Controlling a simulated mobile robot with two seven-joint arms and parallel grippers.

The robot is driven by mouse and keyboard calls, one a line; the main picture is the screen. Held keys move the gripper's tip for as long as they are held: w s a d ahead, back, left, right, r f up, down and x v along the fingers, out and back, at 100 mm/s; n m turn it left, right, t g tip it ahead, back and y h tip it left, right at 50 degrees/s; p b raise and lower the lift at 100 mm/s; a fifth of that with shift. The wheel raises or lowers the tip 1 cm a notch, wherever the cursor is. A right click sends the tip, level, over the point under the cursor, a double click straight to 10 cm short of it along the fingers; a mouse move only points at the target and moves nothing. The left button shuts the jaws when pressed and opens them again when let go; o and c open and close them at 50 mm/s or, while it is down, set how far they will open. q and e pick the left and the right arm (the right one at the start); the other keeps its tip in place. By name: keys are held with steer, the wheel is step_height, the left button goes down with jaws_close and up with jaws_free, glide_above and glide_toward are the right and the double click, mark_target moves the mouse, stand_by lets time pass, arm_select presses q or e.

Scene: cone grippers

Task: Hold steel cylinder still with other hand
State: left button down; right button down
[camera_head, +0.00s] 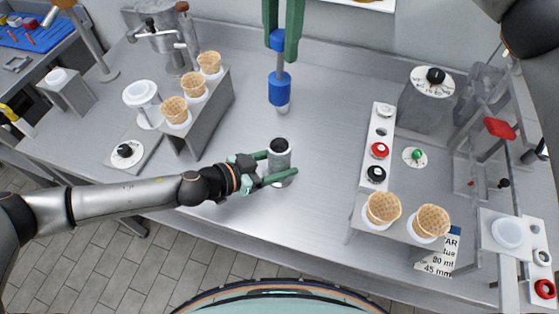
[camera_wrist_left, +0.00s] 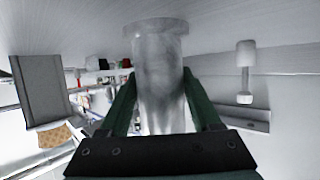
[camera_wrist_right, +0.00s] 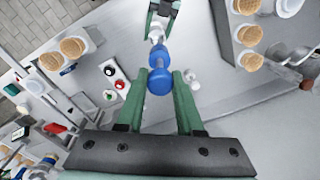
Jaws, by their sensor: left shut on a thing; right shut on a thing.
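A steel cylinder (camera_head: 279,148) stands upright on the metal table, its dark open top facing up. My left gripper (camera_head: 277,166) is shut on its side, one green finger on each side. In the left wrist view the cylinder (camera_wrist_left: 160,70) fills the space between the fingers. My right gripper (camera_head: 281,45) points down behind the cylinder and is shut on a blue-handled tool (camera_head: 279,90) with a pale lower end. The tool's blue top (camera_wrist_right: 159,82) shows between the fingers in the right wrist view. The tool is apart from the cylinder.
A grey stand (camera_head: 224,97) with several waffle cones is left of the cylinder. Another stand (camera_head: 405,233) with two cones is at the right front, beside a panel of coloured knobs (camera_head: 381,128). A grey machine (camera_head: 428,105) stands at the back right.

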mark_target(279, 78)
step_height(279, 78, down, 7)
steer(key=shift+w+a+f, duration=0.1)
steer(key=shift+a, duration=0.05)
steer(key=shift+f, duration=0.3)
stand_by(0.4)
steer(key=shift+f, duration=2)
step_height(279, 78, down, 9)
steer(key=shift+f, duration=0.15)
stand_by(3.8)
steer(key=shift+c, duration=2.3)
jaws_free()
